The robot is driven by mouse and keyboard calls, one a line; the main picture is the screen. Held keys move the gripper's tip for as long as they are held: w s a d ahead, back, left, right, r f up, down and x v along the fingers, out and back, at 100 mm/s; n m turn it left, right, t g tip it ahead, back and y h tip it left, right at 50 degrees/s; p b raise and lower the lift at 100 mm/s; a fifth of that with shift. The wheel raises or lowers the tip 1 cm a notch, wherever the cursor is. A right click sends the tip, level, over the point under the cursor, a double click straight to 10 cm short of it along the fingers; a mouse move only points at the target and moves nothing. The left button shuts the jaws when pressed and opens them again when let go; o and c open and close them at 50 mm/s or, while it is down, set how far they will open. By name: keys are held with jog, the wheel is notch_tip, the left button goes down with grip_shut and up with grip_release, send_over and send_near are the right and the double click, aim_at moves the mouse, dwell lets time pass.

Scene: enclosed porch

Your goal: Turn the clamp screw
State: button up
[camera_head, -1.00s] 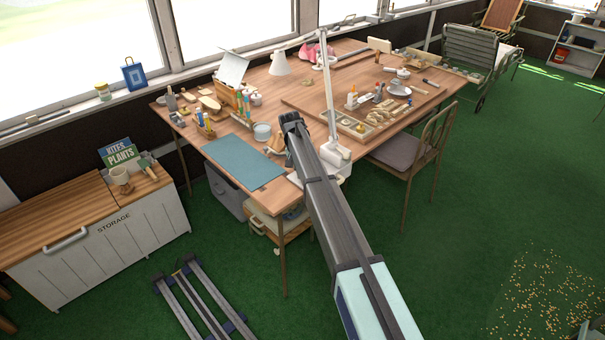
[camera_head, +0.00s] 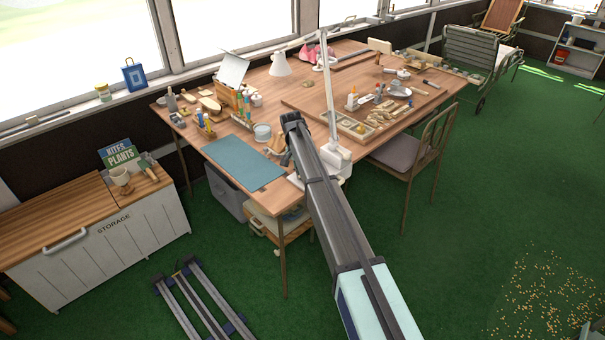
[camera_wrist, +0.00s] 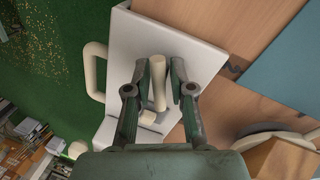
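The clamp is a white block (camera_wrist: 196,52) at the table's edge in the wrist view. A cream rounded bar (camera_wrist: 157,83), apparently the clamp screw's handle, stands out from it. My gripper (camera_wrist: 159,70) has one finger on each side of this bar, with narrow gaps that look clear; contact is hard to judge. The bar's lower end is near a small cream piece on the white block. In the head view, the white block (camera_head: 337,160) shows at the table's front edge under a white lamp arm (camera_head: 328,85).
The wooden table (camera_head: 283,198) carries a blue mat (camera_head: 243,162), also in the wrist view (camera_wrist: 290,60), and many small tools. A cream loop handle (camera_wrist: 92,70) sits left of my fingers. A chair (camera_head: 410,152) stands at the right; open green floor lies beyond it.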

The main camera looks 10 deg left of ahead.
jog(key=shift+o, duration=0.4)
jog(key=shift+w+r, duration=0.1)
jog(key=shift+r, duration=0.15)
notch_tip(320, 180, up, 11)
jog(key=a, duration=0.2)
jog(key=shift+w+r, duration=0.15)
jog(key=shift+w, duration=0.2)
jog(key=shift+c, duration=0.4)
